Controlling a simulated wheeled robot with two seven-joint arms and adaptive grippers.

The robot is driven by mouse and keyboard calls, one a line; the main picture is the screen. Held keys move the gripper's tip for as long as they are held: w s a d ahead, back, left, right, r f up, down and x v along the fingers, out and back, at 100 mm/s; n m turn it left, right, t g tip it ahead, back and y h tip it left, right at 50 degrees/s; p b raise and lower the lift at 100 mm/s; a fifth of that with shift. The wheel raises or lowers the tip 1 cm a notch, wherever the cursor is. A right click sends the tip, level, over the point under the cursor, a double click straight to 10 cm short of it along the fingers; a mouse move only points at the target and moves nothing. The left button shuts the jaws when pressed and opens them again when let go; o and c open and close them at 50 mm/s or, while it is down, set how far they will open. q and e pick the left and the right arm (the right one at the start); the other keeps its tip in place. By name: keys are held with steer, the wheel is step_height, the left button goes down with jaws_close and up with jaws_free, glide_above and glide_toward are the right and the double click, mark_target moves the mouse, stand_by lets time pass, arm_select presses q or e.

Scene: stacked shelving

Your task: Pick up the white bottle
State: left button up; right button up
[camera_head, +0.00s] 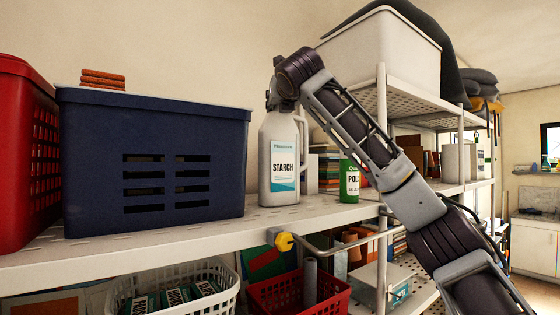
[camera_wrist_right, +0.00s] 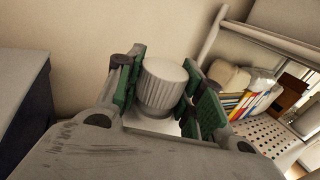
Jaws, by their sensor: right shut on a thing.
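The white bottle (camera_head: 280,160), with a STARCH label, stands upright on the shelf in the head view, right of the blue crate. My right gripper (camera_head: 283,100) reaches down over its top. In the right wrist view, the bottle's ribbed white cap (camera_wrist_right: 163,85) is between the green-padded fingers of my right gripper (camera_wrist_right: 163,92), which is shut on the bottle. The bottle's base appears to rest on the shelf. My left gripper is not in view.
A blue crate (camera_head: 150,110) stands close to the bottle's left, with a red crate (camera_head: 25,150) beyond it. A green-and-white container (camera_head: 349,182) stands to the right. A white bin (camera_head: 385,45) sits on the higher shelf. Baskets fill the shelf below.

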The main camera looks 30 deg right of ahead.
jaws_close()
steer(key=shift+r, duration=0.2)
steer(key=shift+s+r+b, duration=0.2)
steer(key=shift+r+b, duration=0.05)
steer(key=shift+b, duration=0.05)
steer(key=shift+r, duration=3.05)
steer(key=shift+s+r, duration=0.1)
steer(key=shift+s+d, duration=0.1)
steer(key=shift+s, duration=0.6)
steer(key=s+d+b, duration=0.2)
steer(key=s+b, duration=0.3)
steer(key=s, duration=1.3)
steer(key=shift+d, duration=0.3)
steer(key=shift+w, duration=0.1)
